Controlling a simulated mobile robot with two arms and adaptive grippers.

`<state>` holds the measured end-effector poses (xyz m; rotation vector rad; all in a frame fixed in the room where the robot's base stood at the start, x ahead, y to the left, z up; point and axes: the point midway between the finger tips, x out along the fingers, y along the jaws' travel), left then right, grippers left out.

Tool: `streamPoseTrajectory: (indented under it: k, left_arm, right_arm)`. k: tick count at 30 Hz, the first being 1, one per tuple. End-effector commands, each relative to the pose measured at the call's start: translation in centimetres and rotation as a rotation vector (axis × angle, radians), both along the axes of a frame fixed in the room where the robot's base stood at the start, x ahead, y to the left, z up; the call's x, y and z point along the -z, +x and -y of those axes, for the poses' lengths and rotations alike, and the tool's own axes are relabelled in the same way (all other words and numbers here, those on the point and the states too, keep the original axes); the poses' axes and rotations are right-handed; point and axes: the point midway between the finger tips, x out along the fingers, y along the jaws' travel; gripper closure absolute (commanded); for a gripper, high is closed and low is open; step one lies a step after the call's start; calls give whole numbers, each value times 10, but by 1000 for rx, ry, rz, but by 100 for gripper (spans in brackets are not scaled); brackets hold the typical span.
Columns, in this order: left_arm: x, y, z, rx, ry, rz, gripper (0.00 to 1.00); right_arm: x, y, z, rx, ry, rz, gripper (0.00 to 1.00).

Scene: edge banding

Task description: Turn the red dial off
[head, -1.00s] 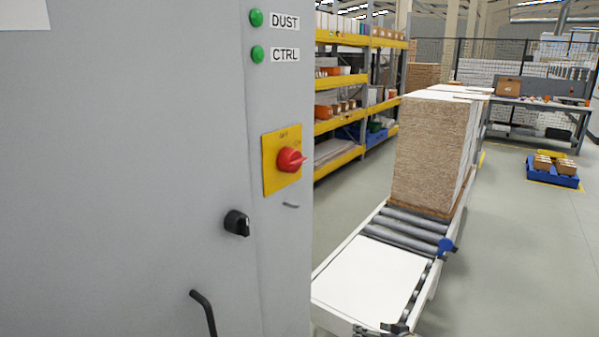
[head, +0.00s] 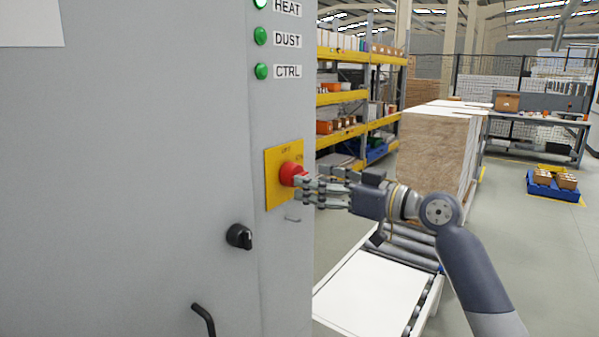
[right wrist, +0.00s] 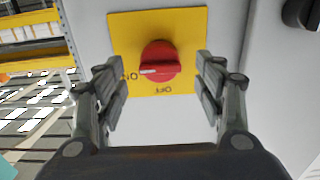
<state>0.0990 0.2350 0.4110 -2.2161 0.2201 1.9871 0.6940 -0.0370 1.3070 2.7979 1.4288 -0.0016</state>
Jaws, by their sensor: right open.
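The red dial (head: 291,174) sits on a yellow plate (head: 272,190) on the face of a grey cabinet. In the right wrist view the red dial (right wrist: 160,61) has a white mark pointing left, toward the ON label; the OFF label is below it, upside down. My right gripper (head: 306,183) is open just in front of the dial. In the right wrist view its fingers stand on either side of the dial with gaps between, and nothing is held. In the head view the fingers partly cover the dial's right side. My left gripper is not in view.
A black knob (head: 239,236) and a dark handle (head: 203,319) stick out of the cabinet (head: 150,150) below the plate. Green lamps (head: 260,37) are above. A roller conveyor (head: 370,290) with a stack of boards (head: 436,150) stands behind my right arm.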

Motion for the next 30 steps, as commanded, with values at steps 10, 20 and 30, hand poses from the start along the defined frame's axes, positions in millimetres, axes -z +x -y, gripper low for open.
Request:
streamPoseTrajectory:
  k: [10, 20, 30]
  left_arm:
    - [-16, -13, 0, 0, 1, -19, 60]
    - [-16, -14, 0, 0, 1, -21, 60]
    - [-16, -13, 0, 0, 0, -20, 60]
  right_arm:
    - [-1, 27, -36, 2, 0, 0, 37]
    - [1, 29, -38, 2, 0, 0, 37]
    - [1, 29, -38, 2, 0, 0, 81]
